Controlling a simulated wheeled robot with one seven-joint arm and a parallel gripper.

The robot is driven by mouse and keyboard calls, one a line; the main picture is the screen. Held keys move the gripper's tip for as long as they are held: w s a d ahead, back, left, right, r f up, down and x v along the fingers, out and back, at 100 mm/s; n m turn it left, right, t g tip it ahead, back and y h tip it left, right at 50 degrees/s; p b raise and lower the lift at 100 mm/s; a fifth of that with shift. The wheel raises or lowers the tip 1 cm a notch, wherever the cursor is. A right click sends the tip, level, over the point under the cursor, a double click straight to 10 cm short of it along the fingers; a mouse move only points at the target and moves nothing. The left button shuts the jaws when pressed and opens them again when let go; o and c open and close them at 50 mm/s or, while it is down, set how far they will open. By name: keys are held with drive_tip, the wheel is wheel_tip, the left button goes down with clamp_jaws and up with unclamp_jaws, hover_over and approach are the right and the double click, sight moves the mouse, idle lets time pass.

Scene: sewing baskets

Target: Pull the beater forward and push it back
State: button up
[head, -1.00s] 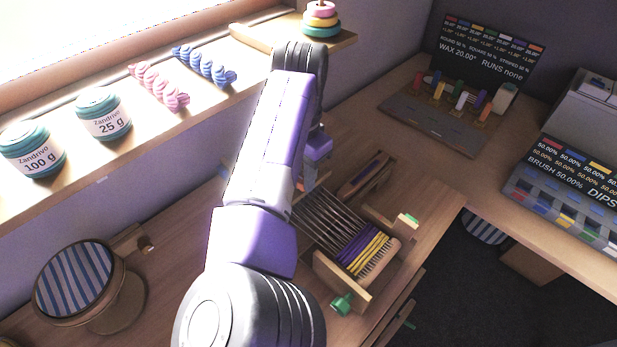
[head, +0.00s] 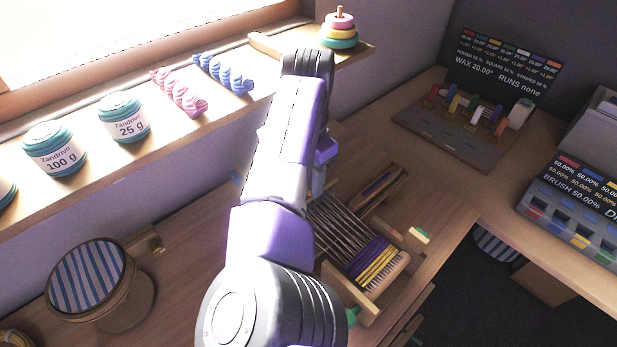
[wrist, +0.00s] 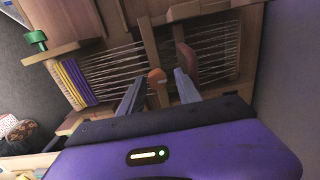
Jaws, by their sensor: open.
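In the wrist view a small wooden loom stands with pale warp threads and a purple and yellow woven band (wrist: 77,83). A wooden crossbar, which looks like the beater (wrist: 151,48), spans the warp. An orange-brown knob (wrist: 157,76) sits at its near end. My gripper (wrist: 158,88) is open, with one finger on each side of the knob; I cannot tell whether either finger touches it. In the head view the loom's woven band (head: 376,262) shows, while my arm hides the beater and my fingers.
A green knob (wrist: 35,38) sits at the loom's corner. A striped round-topped stand (head: 87,275) is on the table at left. Sign boards and coloured pieces (head: 467,105) stand on the right-hand table.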

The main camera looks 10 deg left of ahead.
wheel_tip(320, 180, up, 8)
drive_tip(key=shift+f, duration=0.1)
idle(0.4)
